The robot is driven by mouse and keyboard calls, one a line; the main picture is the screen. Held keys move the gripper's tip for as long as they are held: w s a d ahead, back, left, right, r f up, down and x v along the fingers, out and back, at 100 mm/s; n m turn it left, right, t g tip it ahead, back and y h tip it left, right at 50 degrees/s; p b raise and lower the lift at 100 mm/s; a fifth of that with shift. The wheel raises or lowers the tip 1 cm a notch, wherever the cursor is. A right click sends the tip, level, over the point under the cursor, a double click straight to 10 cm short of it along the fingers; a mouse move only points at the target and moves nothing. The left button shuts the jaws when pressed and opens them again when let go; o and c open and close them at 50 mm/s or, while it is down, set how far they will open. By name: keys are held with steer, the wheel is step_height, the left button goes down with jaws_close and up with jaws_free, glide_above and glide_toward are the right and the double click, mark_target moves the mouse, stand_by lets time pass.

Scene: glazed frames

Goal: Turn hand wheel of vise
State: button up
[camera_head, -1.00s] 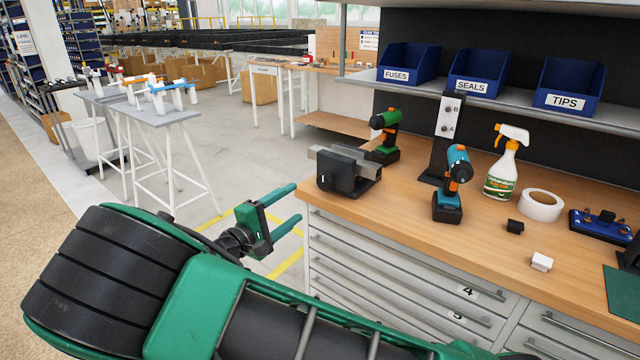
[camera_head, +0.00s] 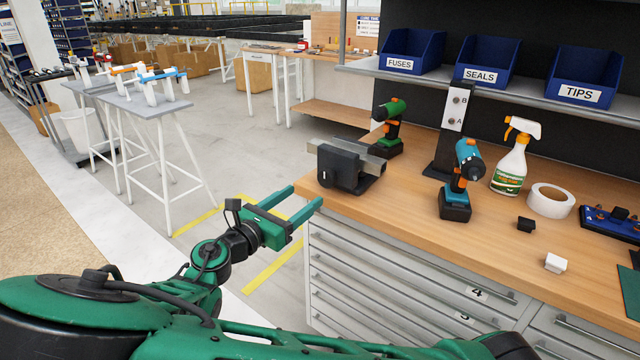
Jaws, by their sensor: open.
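The vise (camera_head: 345,168) is a dark block with grey metal jaws, standing at the left front corner of the wooden workbench (camera_head: 420,220). The fingertips look apart from the vise, though the exact gap is hard to judge.
A green drill (camera_head: 390,127) stands behind the vise. A blue drill (camera_head: 461,175), a black post (camera_head: 448,140), a spray bottle (camera_head: 511,160) and a tape roll (camera_head: 551,200) stand to the right. Drawers (camera_head: 400,285) lie below the bench top.

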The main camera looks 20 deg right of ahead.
mark_target(324, 181)
steer(key=x, duration=0.9)
steer(key=shift+w+d, duration=0.15)
steer(key=shift+d, duration=0.1)
steer(key=c, duration=1)
